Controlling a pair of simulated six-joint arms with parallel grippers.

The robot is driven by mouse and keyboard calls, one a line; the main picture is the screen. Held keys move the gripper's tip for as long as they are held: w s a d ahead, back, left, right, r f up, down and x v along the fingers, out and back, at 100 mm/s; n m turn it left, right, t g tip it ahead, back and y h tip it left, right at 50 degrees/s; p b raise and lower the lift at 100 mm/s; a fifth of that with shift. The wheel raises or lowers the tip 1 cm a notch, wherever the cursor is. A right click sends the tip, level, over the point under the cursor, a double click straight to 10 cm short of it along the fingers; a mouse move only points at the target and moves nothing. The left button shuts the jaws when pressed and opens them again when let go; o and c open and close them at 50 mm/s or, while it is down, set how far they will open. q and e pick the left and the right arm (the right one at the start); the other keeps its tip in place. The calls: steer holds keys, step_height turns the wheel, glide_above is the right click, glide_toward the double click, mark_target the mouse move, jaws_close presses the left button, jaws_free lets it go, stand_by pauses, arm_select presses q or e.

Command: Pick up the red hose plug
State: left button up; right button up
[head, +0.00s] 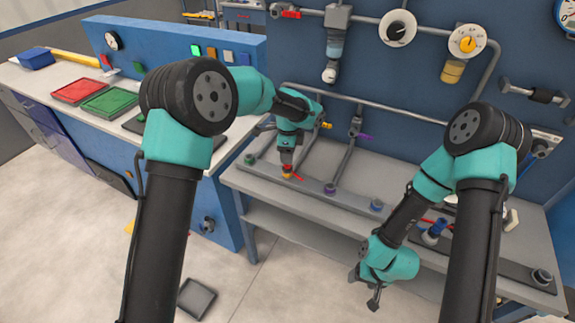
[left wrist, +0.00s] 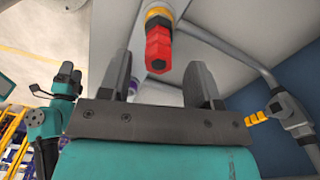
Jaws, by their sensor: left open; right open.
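The red hose plug (left wrist: 158,50) shows in the left wrist view, seated in a yellow ring (left wrist: 157,17). In the head view the red plug (head: 287,168) is small and partly hidden by my left gripper, above the yellow ring on the bench. My left gripper (head: 288,157) is right above it. In the left wrist view my left gripper's fingers (left wrist: 160,78) are apart, with the plug lined up between them near the tips; I see no contact. My right gripper (head: 364,286) is open and empty, in front of the bench edge.
Grey pipes (left wrist: 222,50) and a valve with a yellow handle (left wrist: 257,117) stand close to the right in the left wrist view. A blue valve (head: 434,232) stands near my right arm.

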mark_target(287, 166)
arm_select(q)
steer(key=f, duration=0.4)
steer(key=shift+s+a+f, duration=0.1)
steer(key=shift+a+f, duration=0.05)
steer(key=shift+a, duration=0.05)
jaws_close()
stand_by(0.6)
